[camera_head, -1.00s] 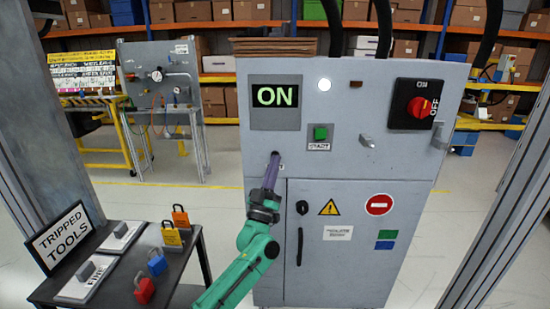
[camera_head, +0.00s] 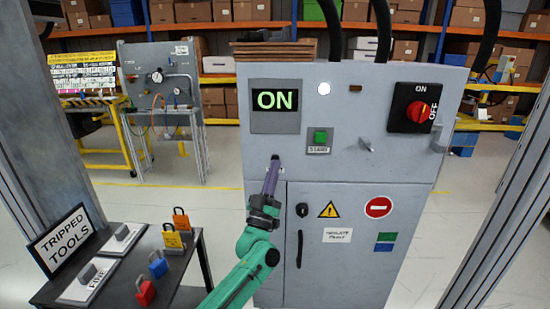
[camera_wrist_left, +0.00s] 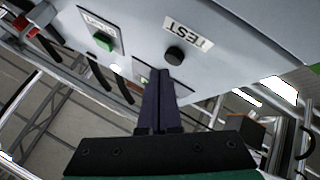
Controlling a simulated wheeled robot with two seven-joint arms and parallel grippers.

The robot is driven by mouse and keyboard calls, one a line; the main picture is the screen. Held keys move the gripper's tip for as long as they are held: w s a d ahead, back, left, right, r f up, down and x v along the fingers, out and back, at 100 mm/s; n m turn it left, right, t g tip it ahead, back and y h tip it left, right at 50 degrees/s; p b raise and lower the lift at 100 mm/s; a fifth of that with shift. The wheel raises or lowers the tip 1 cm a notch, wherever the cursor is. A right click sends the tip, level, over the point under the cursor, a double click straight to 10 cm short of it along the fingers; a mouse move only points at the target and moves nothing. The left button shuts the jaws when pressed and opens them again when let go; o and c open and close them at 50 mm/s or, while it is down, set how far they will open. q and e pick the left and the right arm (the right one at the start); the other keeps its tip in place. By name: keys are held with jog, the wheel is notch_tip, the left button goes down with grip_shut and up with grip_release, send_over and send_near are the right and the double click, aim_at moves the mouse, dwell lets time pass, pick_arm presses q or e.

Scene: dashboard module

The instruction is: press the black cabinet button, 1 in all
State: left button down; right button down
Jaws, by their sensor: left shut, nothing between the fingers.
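The grey cabinet (camera_head: 350,220) stands ahead of me, its screen reading ON. The black button (camera_wrist_left: 174,54) shows in the left wrist view beside a TEST label (camera_wrist_left: 188,32). In the head view, a small dark spot at my fingertips may be this button, but the fingers largely cover that place. My left gripper (camera_head: 273,165) is shut and empty, its purple fingers pointing up at the cabinet front. In the left wrist view the fingertips (camera_wrist_left: 157,78) are just below and left of the button. I cannot tell whether they touch it. My right gripper is not in view.
A green START button (camera_head: 320,137) and a red rotary switch (camera_head: 417,111) are on the cabinet front. Grey posts flank the view.

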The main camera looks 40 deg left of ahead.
pick_arm(q)
jog(key=s+d+p, duration=0.1)
jog(key=s, duration=0.1)
jog(key=s+d+p, duration=0.2)
dwell(0.6)
jog(key=shift+f, duration=0.15)
dwell(0.5)
